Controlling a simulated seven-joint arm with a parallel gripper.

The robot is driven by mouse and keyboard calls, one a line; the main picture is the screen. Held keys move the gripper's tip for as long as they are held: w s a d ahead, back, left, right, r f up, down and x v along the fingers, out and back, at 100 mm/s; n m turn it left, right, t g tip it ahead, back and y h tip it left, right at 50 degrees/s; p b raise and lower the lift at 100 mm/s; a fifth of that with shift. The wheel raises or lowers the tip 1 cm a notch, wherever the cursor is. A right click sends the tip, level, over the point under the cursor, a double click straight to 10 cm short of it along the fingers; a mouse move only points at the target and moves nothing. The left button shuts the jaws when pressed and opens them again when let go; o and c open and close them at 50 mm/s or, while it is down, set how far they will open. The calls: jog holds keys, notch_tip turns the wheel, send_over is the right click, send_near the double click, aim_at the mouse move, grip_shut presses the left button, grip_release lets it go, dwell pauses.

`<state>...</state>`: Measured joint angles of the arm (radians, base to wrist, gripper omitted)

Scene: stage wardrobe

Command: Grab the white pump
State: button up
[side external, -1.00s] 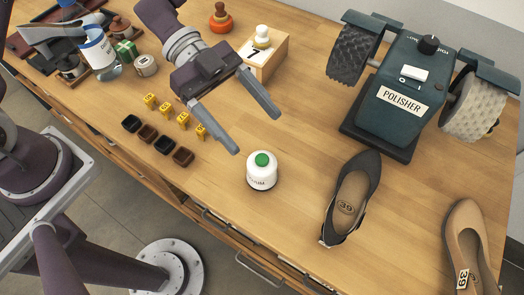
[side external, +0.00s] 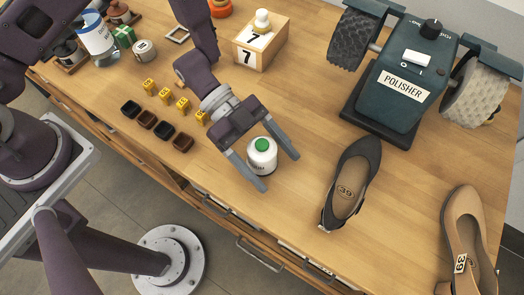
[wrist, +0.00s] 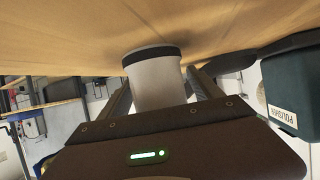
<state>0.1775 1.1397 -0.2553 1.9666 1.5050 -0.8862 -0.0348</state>
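No white shoe is in view. A black pump (side external: 352,185) with a tag reading 39 lies on the wooden table right of my gripper. A tan pump (side external: 468,235), also marked 39, is at the lower right. My gripper (side external: 278,172) is open, low over the table, with one finger on each side of a white round container (side external: 262,165) with a green cap. The container stands upright between the fingers, and a gap shows beside it. In the wrist view the white container (wrist: 157,85) stands between the fingers.
A dark green polisher (side external: 405,85) with two wheels stands at the back right. A wooden box (side external: 250,55) marked 7 is behind my gripper. The table's front edge is close.

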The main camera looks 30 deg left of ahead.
jog(key=c, duration=1.4)
grip_shut()
